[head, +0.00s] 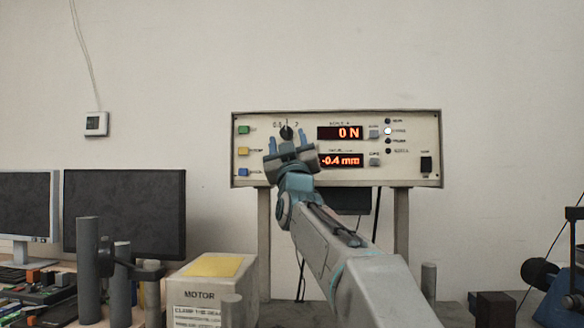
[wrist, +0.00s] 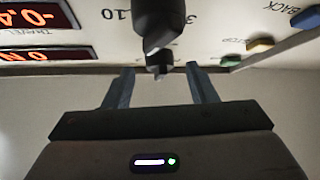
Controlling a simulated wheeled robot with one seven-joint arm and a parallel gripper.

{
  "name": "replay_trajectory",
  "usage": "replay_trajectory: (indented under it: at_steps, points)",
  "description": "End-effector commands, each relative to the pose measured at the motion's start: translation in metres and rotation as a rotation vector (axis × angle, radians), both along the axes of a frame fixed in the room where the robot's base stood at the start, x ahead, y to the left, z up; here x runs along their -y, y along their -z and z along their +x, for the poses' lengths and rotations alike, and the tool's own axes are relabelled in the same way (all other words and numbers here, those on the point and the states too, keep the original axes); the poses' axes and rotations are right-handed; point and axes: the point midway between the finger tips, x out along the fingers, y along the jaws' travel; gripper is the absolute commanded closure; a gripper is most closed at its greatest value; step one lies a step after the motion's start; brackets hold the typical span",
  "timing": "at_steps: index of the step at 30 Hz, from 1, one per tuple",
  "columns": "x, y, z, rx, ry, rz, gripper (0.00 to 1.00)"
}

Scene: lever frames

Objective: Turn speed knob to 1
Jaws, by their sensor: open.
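The black speed knob (head: 286,132) sits on the upper left of the cream control panel (head: 343,120), with small numbers printed around it. Its setting is too small to read. The knob also fills the top middle of the wrist view (wrist: 158,25), where "10" and "3" show upside down beside it. My gripper (head: 287,147) is open in front of the panel, its fingertips just below the knob in the head view. In the wrist view my gripper's two fingers (wrist: 161,80) stand apart to either side of the knob's line, and nothing is held.
Green, yellow and blue buttons (head: 243,151) line the panel's left edge. Red displays read 0 N (head: 340,133) and -0.4 mm (head: 341,160), right of my gripper. A black rocker switch (head: 426,164) is at far right. A MOTOR box (head: 211,282) and grey posts stand lower left.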

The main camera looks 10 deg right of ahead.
Motion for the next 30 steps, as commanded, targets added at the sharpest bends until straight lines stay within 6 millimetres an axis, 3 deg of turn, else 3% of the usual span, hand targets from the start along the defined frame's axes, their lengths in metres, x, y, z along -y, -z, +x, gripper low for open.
replay_trajectory:
  at_steps: [18, 30]
  points:
    - [-0.005, 0.071, -0.075, -0.001, 0.000, 0.000, 0.48]
    - [-0.006, 0.087, -0.092, -0.003, -0.001, -0.001, 0.48]
